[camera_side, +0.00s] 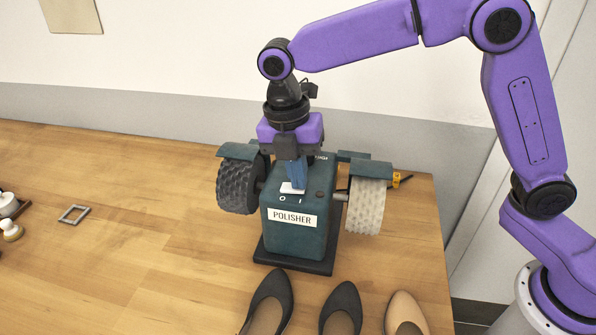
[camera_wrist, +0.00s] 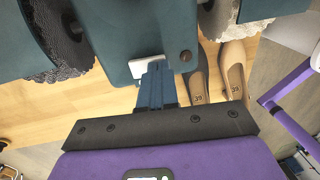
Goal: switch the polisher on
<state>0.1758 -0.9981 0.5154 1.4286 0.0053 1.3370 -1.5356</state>
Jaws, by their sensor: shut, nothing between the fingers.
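The polisher (camera_side: 298,236) is a dark teal box on a black base, labelled POLISHER, with a dark bristle wheel (camera_side: 237,187) at its left and a pale wheel (camera_side: 366,205) at its right. A white rocker switch (camera_side: 290,188) sits on its upper front above the marks O and I. My gripper (camera_side: 297,184) is shut and empty, pointing down, with its blue fingertips at the switch. In the wrist view the fingertips (camera_wrist: 156,66) overlap part of the white switch (camera_wrist: 139,68). I cannot tell whether they touch or press it, or which way it is tipped.
Two dark shoes (camera_side: 270,300) and a beige shoe (camera_side: 404,313) stand in front of the polisher. A small grey frame (camera_side: 74,214) and white-topped items lie at the far left. A wall stands behind the wooden table (camera_side: 130,225). The table's left middle is mostly clear.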

